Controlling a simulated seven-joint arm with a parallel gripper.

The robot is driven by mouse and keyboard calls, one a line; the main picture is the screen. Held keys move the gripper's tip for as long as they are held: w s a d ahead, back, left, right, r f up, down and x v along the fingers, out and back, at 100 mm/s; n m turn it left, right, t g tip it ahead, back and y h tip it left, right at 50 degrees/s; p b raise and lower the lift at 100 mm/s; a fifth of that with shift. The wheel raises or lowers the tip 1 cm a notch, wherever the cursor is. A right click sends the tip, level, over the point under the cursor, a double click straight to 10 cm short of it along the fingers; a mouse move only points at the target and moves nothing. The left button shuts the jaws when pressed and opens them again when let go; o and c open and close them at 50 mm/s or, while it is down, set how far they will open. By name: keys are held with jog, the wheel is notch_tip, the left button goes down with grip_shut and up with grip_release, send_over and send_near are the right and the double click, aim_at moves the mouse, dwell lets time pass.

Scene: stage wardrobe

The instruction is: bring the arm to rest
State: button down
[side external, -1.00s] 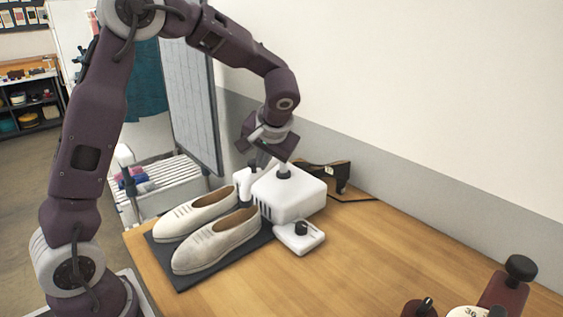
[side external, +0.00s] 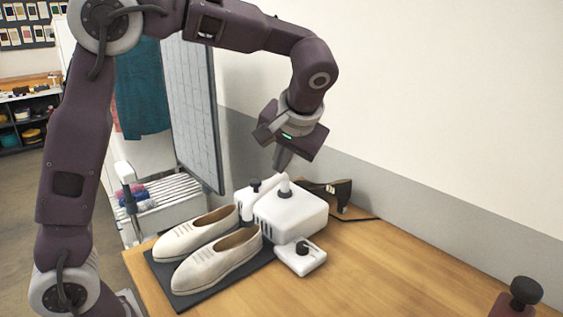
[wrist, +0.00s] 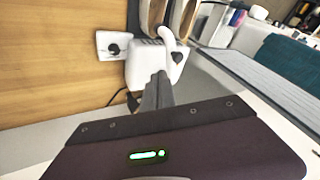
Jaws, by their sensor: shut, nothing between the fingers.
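My gripper (side external: 282,160) is shut and empty, held in the air above the white machine (side external: 290,217). In the wrist view its closed fingers (wrist: 158,90) point toward the same white machine (wrist: 145,66). A pair of off-white shoes stands on a dark mat (side external: 178,299) left of the machine: one shoe (side external: 195,232) behind, the other (side external: 215,265) in front. The gripper is apart from the shoes and appears clear of the machine.
A small white box with a black knob (side external: 301,257) sits before the machine. A dark object (side external: 335,192) with a cable lies behind it. A red-brown piece with a black knob (side external: 525,292) is at the front right. The right tabletop (side external: 400,270) is mostly clear. A wall (side external: 430,110) stands behind.

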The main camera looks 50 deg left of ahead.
jog(key=s+d+m+t+h, duration=0.1)
jog(key=s+d+m+h, duration=0.1)
jog(key=s, duration=1)
jog(key=s+d+f+m+t+h, duration=0.1)
jog(key=s+d+m+t+h, duration=0.1)
jog(key=s, duration=1)
jog(key=shift+s+d+f+m+h, duration=0.25)
jog(key=shift+d+h, duration=0.25)
jog(key=shift+h, duration=0.7)
